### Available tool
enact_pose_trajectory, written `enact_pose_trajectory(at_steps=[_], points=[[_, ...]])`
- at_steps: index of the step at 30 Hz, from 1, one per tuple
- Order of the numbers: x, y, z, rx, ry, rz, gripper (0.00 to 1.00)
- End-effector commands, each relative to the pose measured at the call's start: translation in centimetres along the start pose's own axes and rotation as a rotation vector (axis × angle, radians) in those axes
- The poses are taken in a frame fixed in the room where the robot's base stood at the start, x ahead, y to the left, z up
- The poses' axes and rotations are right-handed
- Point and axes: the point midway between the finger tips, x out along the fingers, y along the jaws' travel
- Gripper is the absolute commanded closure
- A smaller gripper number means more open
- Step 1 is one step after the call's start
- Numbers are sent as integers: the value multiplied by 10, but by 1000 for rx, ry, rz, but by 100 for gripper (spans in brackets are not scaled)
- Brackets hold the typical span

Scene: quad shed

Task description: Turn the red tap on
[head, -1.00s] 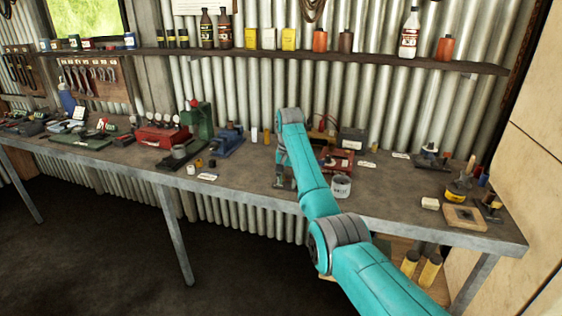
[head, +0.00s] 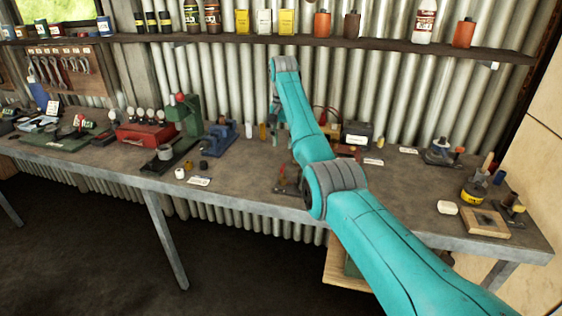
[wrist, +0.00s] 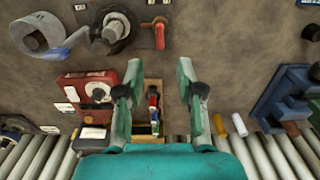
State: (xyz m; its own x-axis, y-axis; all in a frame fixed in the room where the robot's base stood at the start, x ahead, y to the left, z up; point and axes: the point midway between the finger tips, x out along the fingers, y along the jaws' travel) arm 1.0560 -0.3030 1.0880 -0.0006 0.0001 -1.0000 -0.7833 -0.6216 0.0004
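In the head view a small reddish upright piece (head: 282,175) near the bench front, just left of my arm, seems to be the same thing. My gripper (wrist: 159,92) is open and empty, its two fingers wide apart above the bench. The lever lies beyond the fingers, toward the top of the wrist view, not between them. In the head view my gripper is mostly hidden behind my arm.
A dark round fitting (wrist: 116,28) and a grey can (wrist: 38,34) stand beside the lever. A blue vise (head: 220,136) stands left; bare bench top lies between.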

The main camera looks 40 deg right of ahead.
Motion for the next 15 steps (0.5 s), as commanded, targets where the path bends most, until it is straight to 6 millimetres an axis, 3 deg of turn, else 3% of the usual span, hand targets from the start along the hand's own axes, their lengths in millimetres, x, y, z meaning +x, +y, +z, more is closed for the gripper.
enact_pose_trajectory(at_steps=[9, 15], points=[[57, 3, 3, 5, -2, 1, 62], [82, 3, 3, 8, 0, 0, 62]])
